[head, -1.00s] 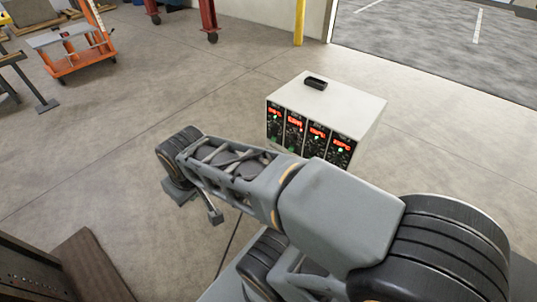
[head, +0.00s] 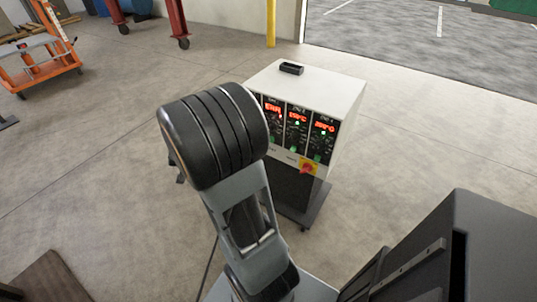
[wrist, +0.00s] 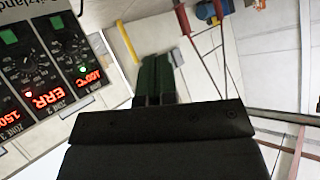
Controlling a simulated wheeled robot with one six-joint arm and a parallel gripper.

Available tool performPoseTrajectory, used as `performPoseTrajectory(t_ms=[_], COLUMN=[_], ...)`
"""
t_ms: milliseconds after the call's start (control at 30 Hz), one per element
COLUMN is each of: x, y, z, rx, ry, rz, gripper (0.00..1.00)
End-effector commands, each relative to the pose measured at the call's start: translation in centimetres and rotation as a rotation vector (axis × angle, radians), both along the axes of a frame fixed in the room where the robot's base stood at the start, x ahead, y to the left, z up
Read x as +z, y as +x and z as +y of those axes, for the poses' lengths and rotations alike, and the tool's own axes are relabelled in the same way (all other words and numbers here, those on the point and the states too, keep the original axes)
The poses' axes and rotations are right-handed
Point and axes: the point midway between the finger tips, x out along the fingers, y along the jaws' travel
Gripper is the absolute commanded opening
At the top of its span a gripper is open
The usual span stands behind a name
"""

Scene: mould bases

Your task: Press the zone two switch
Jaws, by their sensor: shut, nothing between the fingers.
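A white controller box (head: 345,92) stands on a dark stand, with a front row of black zone modules and red displays. The zone two module, reading ERR (head: 272,108), is partly covered by my arm in the head view. In the wrist view the panel is upside down at the left, with the zone two display (wrist: 47,99) and a green switch (wrist: 8,37) in the same column. The zone one module, reading 100°C (wrist: 90,78), is nearest my gripper. My gripper (wrist: 158,78) is shut and empty, to the right of the panel and apart from it.
A red knob on a yellow plate (head: 308,167) is below the modules. A small black tray (head: 291,69) lies on the box top. A dark cabinet (head: 430,250) stands at the lower right. An orange cart (head: 40,70) is far left. Floor left of the box is clear.

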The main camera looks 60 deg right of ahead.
Motion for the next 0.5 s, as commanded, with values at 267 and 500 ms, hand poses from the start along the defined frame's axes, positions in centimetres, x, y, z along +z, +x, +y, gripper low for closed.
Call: performPoseTrajectory(t_ms=[267,500], x=[-10.3,-13.0], y=[-7.3,-12.1], z=[-13.5,-16.7], rx=[-0.579,-0.796], ry=[-0.289,-0.440], rz=[-0.008,0.051], gripper=[0.00,0.00])
